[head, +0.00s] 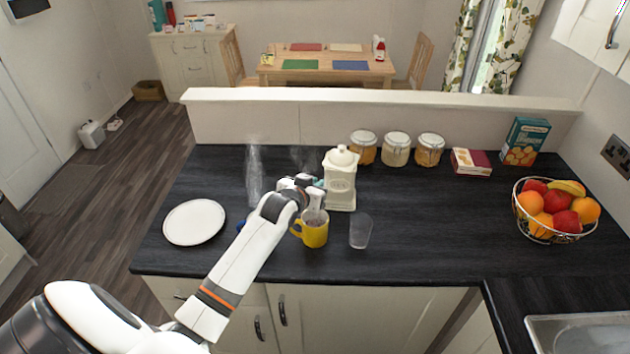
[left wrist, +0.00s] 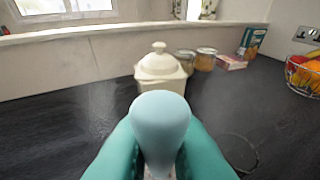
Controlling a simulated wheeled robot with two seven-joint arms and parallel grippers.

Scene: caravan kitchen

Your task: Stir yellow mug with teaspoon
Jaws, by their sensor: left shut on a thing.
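The yellow mug (head: 314,235) stands upright on the dark worktop, its handle to the left. My left gripper (head: 316,203) is directly above the mug's opening, in front of the white lidded jar. In the left wrist view its teal fingers (left wrist: 160,150) are shut on a pale, rounded piece (left wrist: 160,115), which looks like the handle end of the teaspoon. The spoon's lower end is hidden, and I cannot tell how deep it reaches into the mug. My right gripper is not in view.
The white jar (head: 340,180) stands close behind the mug. A clear glass (head: 360,231) is just right of the mug. A white plate (head: 194,222) lies to the left. Several jars, boxes and a fruit bowl (head: 548,234) stand farther right. The right-hand worktop front is clear.

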